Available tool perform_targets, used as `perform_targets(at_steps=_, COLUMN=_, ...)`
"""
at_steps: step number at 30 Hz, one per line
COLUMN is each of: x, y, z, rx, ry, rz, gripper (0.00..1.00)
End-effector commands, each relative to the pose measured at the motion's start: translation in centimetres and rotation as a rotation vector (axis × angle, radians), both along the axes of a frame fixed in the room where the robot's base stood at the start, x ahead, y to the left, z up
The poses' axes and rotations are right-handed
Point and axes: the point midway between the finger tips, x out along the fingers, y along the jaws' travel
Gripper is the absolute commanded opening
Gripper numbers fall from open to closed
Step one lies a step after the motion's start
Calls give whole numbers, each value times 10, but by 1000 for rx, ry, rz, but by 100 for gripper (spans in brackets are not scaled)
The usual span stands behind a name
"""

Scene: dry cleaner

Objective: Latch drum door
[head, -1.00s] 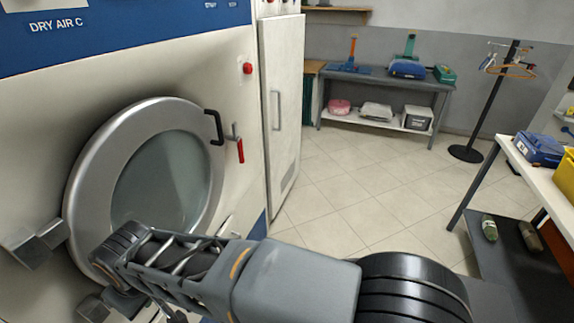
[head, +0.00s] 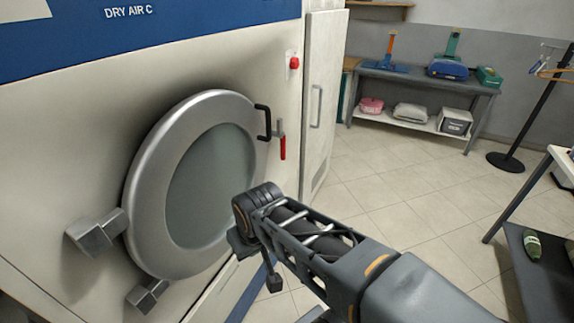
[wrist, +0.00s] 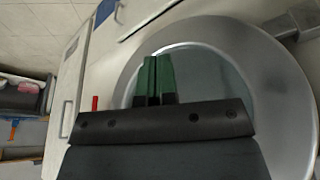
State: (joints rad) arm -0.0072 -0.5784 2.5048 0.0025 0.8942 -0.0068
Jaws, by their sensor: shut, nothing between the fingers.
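The round drum door (head: 147,200) has a broad silver ring and a grey glass centre. It sits against the dryer front; I cannot tell whether a slight gap remains. A black handle (head: 266,122) is on its upper right rim. Just right of it, the latch lever (head: 283,148) hangs with its red grip down. In the wrist view, my gripper (wrist: 154,80) has its green fingers together and empty, in front of the door glass (wrist: 205,62). The red grip (wrist: 95,103) shows left of the fingers. In the head view my arm ends at the door's lower right, fingers not clear.
Blocky metal hinges (head: 97,234) stick out at the door's lower left. A red button (head: 294,62) is above the latch. A white cabinet (head: 322,100) stands right of the dryer. Tiled floor (head: 400,190) is open to the right, before a grey table (head: 430,84).

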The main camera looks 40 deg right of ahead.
Motion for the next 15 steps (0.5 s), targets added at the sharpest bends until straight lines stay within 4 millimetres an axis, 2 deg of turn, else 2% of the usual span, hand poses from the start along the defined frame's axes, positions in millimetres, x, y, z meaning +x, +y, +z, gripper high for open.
perform_targets(at_steps=2, x=10, y=-7, z=-7, rx=-24, ry=-28, rz=6, gripper=0)
perform_targets(at_steps=5, x=39, y=-30, z=-19, rx=-106, ry=-121, rz=41, gripper=0)
perform_targets(at_steps=8, x=83, y=-70, z=-35, rx=-257, ry=-259, rz=115, gripper=0)
perform_targets(at_steps=12, x=144, y=-137, z=-53, rx=-546, ry=-458, rz=283, gripper=0)
perform_targets(at_steps=15, x=176, y=-180, z=-65, rx=-753, ry=-573, rz=422, gripper=0)
